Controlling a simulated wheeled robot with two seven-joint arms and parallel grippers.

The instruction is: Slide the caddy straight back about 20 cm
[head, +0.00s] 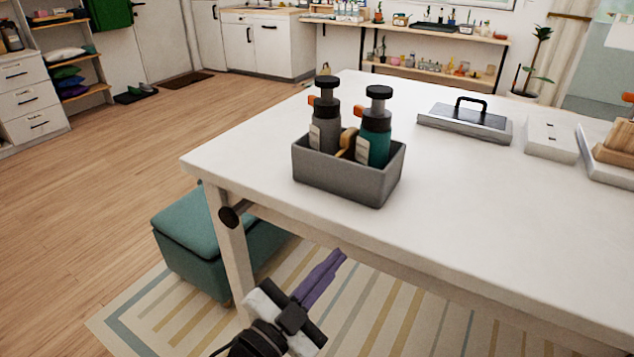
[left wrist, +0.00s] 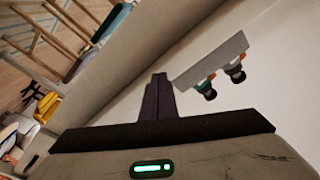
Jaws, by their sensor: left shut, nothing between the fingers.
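The caddy (head: 340,182) is a grey open box on the white table (head: 480,220), close to its near left edge. It holds a grey pump bottle (head: 325,128), a teal pump bottle (head: 374,142) and a yellowish item between them, mostly hidden. My left gripper (head: 330,268), with purple fingers, is shut and empty. In the head view it appears below and in front of the table edge, apart from the caddy. In the left wrist view its shut fingers (left wrist: 157,98) show left of the caddy (left wrist: 212,62), with a gap between. My right gripper is not in view.
A flat grey case with a black handle (head: 466,121), a white box (head: 550,138) and a tray with wooden blocks (head: 612,150) stand to the caddy's right. The tabletop behind the caddy is clear. A teal ottoman (head: 195,245) sits beside the table leg.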

